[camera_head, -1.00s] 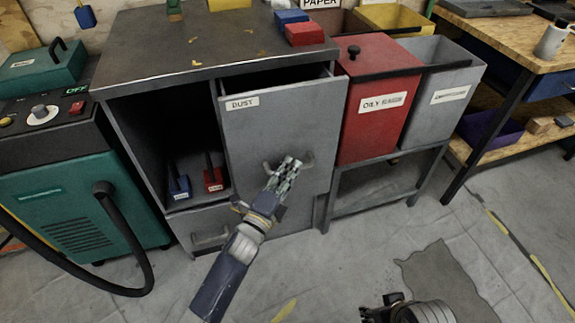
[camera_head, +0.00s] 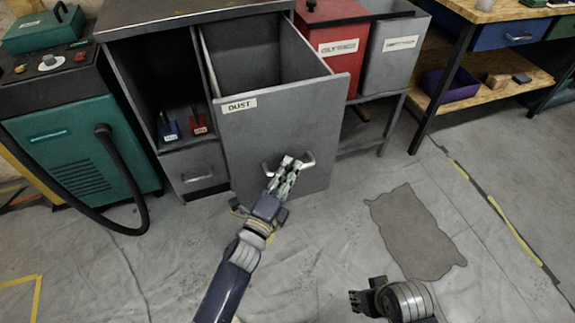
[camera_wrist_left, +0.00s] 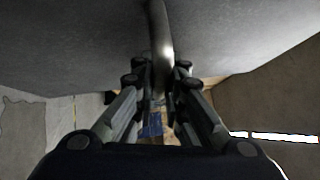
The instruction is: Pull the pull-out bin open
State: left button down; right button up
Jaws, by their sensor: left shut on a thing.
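The grey pull-out bin labelled DUST (camera_head: 270,135) stands out from the cabinet, its open top showing an empty-looking inside. Its metal bar handle (camera_head: 308,160) is on the lower part of the front panel. My left gripper (camera_head: 287,168) is shut on the handle. In the left wrist view the handle (camera_wrist_left: 161,45) runs between the fingers of the left gripper (camera_wrist_left: 158,85). My right gripper (camera_head: 356,302) is low in the head view, away from the bin and over the floor; its fingers are too small to read.
The grey cabinet (camera_head: 135,22) holds a small drawer (camera_head: 195,168) beside the bin. A green machine (camera_head: 75,150) with a black hose stands left. A red bin (camera_head: 333,45) and grey bin (camera_head: 392,55) stand right on a rack. The floor in front is clear.

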pick_arm(q)
jog(key=shift+s+d, duration=0.15)
jog(key=shift+s, duration=0.25)
pick_arm(e)
jog(key=shift+s+d+f, duration=0.1)
jog(key=shift+s+f, duration=0.05)
pick_arm(q)
jog(key=c, duration=1.9)
grip_release()
pick_arm(e)
jog(key=shift+d, duration=0.1)
jog(key=shift+s, duration=0.1)
pick_arm(q)
jog(key=v, duration=1.2)
